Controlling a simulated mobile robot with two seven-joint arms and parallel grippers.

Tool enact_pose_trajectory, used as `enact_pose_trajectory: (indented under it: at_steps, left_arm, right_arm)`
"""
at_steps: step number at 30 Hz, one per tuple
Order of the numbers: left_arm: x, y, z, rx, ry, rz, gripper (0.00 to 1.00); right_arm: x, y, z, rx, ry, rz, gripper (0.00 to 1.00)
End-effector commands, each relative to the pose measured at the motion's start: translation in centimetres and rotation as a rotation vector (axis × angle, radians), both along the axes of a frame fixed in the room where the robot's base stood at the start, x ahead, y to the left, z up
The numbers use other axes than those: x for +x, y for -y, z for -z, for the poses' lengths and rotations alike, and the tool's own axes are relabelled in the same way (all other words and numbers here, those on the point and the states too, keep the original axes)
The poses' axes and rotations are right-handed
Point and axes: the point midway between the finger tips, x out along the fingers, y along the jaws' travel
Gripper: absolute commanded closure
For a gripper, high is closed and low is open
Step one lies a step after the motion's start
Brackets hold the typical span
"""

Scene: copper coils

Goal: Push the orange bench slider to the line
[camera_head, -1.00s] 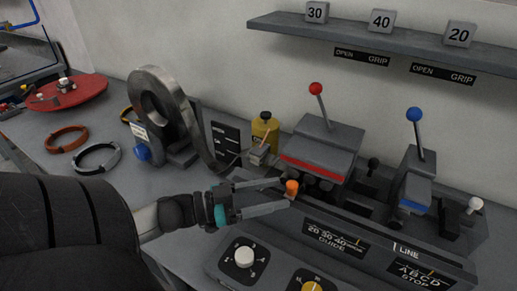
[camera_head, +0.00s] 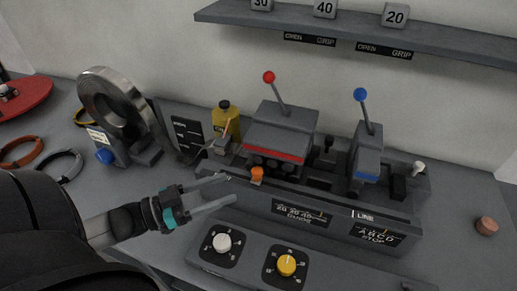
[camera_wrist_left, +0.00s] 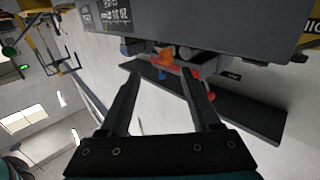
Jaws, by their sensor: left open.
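The orange slider (camera_head: 257,175) is a small upright knob on the front rail of the grey bench fixture (camera_head: 330,212). It stands left of the white line mark (camera_head: 352,213) beside the LINE label, with a clear gap between them. My left gripper (camera_head: 230,188) is open and empty, its two fingers pointing right toward the slider, with the tips a little short of it. In the left wrist view the orange slider (camera_wrist_left: 165,56) shows beyond the open fingers (camera_wrist_left: 160,82). My right gripper is not in view.
A red-knobbed clamp (camera_head: 282,130) and a blue-knobbed clamp (camera_head: 366,150) stand behind the rail. A dial panel (camera_head: 252,254) lies in front. A steel coil (camera_head: 125,115) stands at left. A small copper piece (camera_head: 487,226) lies on clear table at right.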

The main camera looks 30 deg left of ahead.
Motion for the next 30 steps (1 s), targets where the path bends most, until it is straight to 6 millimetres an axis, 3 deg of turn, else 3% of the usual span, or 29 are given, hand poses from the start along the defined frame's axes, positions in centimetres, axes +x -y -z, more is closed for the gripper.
enact_pose_trajectory:
  at_steps: [1, 3, 11, 30]
  left_arm:
    - [-0.4, -0.3, -0.8, 0.003, -0.004, -0.002, 0.36]
    - [-0.8, -0.6, -0.8, 0.008, -0.002, -0.010, 0.36]
    - [-1.1, -1.1, -0.4, 0.022, 0.005, -0.028, 0.36]
    - [7.1, 4.0, -0.4, 0.020, 0.007, -0.027, 0.36]
  right_arm:
    - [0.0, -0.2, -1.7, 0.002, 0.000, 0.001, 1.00]
    - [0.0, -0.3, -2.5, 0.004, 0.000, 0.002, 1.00]
    - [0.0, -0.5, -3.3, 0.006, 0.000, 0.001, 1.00]
    - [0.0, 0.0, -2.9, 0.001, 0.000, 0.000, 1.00]
